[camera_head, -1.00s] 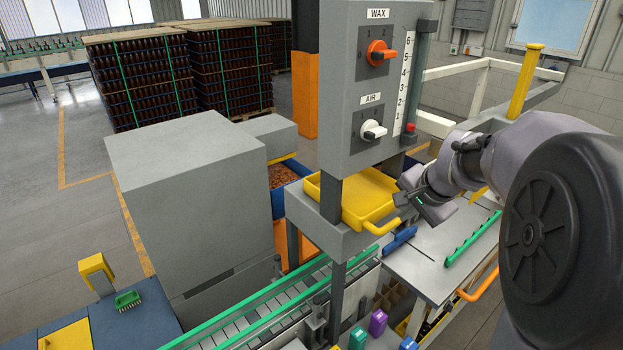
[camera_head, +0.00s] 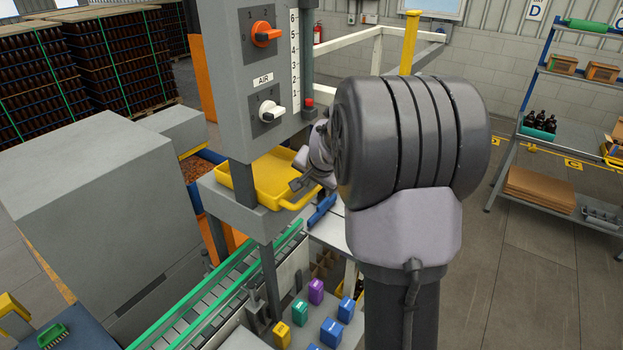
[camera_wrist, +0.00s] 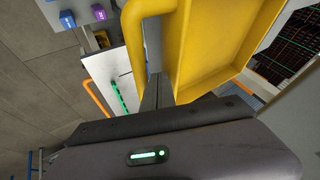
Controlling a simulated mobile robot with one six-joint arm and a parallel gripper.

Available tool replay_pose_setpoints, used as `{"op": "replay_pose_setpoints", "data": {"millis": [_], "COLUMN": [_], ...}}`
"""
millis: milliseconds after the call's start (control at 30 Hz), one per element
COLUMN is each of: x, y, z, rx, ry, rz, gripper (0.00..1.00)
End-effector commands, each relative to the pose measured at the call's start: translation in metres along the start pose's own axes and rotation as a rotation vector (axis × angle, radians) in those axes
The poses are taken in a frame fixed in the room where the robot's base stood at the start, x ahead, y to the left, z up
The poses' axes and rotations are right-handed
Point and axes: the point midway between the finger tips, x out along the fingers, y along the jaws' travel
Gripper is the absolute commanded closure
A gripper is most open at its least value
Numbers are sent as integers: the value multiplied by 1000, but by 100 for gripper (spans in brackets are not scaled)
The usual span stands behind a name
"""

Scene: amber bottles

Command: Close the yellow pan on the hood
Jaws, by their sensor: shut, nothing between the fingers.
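The yellow pan (camera_head: 262,172) sits on a grey shelf under the control panel in the head view, its shallow tray facing up. Its looped handle (camera_head: 301,203) sticks out at the front right. The pan's yellow wall (camera_wrist: 212,45) and handle (camera_wrist: 138,22) fill the top of the wrist view. My gripper (camera_head: 296,185) is beside the pan's front right edge, close to the handle. In the wrist view my shut fingers (camera_wrist: 155,92) point at the gap between handle and pan wall. They hold nothing. I cannot tell whether they touch the handle.
The grey panel (camera_head: 268,75) with orange and white knobs hangs just above the pan. A green-railed conveyor (camera_head: 215,290) runs below it. A blue bar (camera_head: 321,210) and several coloured blocks lie near the front. A yellow post (camera_head: 410,42) stands behind my arm.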

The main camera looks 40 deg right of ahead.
Motion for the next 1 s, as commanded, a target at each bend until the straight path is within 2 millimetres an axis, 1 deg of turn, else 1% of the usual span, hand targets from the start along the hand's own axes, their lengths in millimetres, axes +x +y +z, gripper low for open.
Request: {"op": "replay_pose_setpoints", "data": {"millis": [200, 400, 467, 567, 800, 867, 967, 1000], "x": [0, 11, 14, 17, 17, 13, -2, -10], "y": [-2, -29, -33, -35, -35, -36, -42, -45], "z": [0, -1, -1, 0, -1, -2, -10, -14], "rx": [-1, -3, -2, -1, -1, -1, -3, -3], "ry": [-1, -2, -1, 0, 1, 2, 4, 2], "rz": [0, 0, -1, -2, -3, -4, -6, -6], "gripper": [100, 100, 100, 100, 100, 100, 100, 100]}}
